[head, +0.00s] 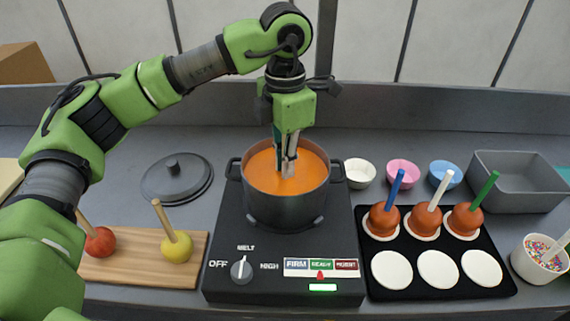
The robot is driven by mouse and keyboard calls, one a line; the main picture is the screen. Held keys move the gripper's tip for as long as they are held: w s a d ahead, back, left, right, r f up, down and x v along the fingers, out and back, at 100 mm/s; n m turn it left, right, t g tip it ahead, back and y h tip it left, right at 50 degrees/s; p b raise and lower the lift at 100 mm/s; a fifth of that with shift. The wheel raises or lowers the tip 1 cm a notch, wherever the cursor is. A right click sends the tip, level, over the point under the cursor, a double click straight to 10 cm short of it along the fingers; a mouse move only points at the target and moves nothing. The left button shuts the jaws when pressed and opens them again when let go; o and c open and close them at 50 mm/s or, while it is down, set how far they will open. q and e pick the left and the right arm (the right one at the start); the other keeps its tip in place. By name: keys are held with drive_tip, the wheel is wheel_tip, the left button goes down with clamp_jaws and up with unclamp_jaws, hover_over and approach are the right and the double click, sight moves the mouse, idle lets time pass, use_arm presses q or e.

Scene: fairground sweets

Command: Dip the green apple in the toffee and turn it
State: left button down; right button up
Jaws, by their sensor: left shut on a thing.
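A dark pot (287,207) of orange toffee (262,172) stands on the black hob (225,245). My left gripper (287,168) points straight down over the middle of the pot, its fingertips at the toffee's surface. It is shut on what looks like a pale stick, mostly covered by the fingers. No green apple shows; whatever is below the stick is hidden in the toffee. My right gripper is not in view.
The hob's knob (241,269) points to MELT; its red marker (320,275) is under READY. Left are a lid (177,180) and a board (130,268) with red (100,242) and yellow (177,247) apples. Right, a black tray (400,245) holds three coated apples and three empty white discs.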

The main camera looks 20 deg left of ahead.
use_arm(q)
drive_tip(key=m, duration=0.4)
drive_tip(key=shift+m, duration=0.4)
drive_tip(key=m+b, duration=0.1)
drive_tip(key=m, duration=1.1)
drive_tip(key=shift+m, duration=0.3)
drive_tip(key=n, duration=0.5)
drive_tip(key=shift+b, duration=0.4)
drive_tip(key=n, duration=0.6)
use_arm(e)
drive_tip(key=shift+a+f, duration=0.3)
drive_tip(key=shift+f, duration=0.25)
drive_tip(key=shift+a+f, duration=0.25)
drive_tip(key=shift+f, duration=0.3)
use_arm(q)
drive_tip(key=shift+r, duration=0.1)
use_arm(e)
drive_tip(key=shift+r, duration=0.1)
